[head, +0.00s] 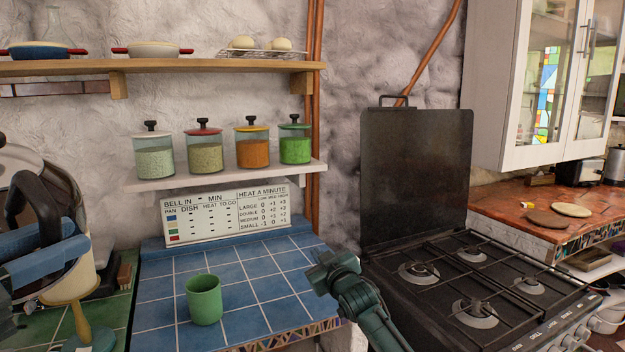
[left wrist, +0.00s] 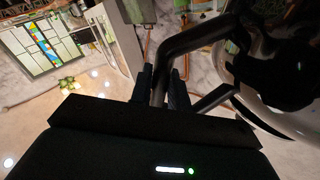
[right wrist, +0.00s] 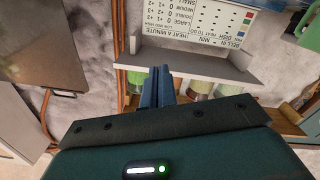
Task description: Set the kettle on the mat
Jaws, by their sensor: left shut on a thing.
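The kettle (head: 49,203) is at the far left of the head view, with a black handle and a shiny, rounded body partly cut off. My left gripper (head: 42,250) is beside it there. In the left wrist view, the left gripper (left wrist: 162,88) has its fingers on either side of the kettle's black handle (left wrist: 182,42), shut on it. Two flat round pieces, one brown (head: 547,219) and one cream (head: 571,210), lie on the right counter; I cannot tell whether either is the mat. My right gripper (head: 322,272) is empty before the stove; its fingers are together in the right wrist view (right wrist: 157,88).
A green cup (head: 204,299) stands on the blue tiled counter (head: 258,268). A black stove (head: 470,275) with a raised lid (head: 416,165) lies between this and the right counter (head: 500,205). Jars stand on a low shelf (head: 225,175) above the blue tiles.

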